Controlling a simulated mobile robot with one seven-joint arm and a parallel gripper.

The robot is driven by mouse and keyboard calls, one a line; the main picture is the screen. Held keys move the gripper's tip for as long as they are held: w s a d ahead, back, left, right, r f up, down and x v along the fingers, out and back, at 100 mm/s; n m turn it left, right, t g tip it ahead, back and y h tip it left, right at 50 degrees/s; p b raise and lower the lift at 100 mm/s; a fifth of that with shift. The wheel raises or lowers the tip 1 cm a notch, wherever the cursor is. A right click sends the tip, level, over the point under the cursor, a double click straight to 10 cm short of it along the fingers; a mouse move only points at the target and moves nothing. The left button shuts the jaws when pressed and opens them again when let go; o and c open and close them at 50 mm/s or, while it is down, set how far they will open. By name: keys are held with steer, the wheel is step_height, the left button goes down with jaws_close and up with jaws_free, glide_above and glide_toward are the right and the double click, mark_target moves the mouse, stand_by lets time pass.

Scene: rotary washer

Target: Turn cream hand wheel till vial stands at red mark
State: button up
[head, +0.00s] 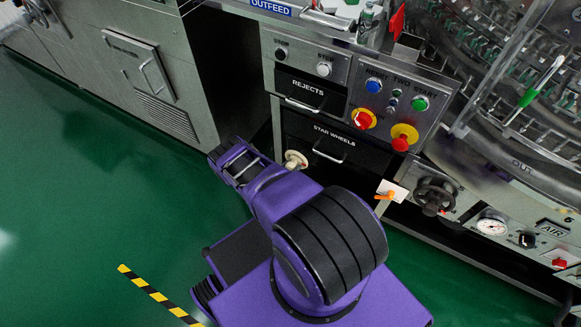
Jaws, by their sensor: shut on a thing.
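A cream knob-like part (295,160), which looks like the cream hand wheel, sticks out below the STAR WHEELS drawer. My purple arm (270,195) reaches up from below and covers the area just under it. My gripper cannot be made out, so its hold on anything is hidden. A small clear vial (367,18) with some green on it stands near the top edge. A red flag-like mark (397,22) is just to its right, with a small gap between them.
A black hand wheel (434,195) and an orange-handled valve (390,193) lie right of my arm. Buttons and yellow-ringed red stops (403,137) are above. A pressure gauge (491,223) is at lower right. Green floor (90,200) is open at left.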

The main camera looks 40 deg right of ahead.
steer(key=shift+m+t, duration=0.7)
steer(key=shift+m, duration=0.3)
steer(key=shift+y, duration=0.3)
steer(key=o, duration=1.4)
steer(key=shift+s+a+r, duration=0.1)
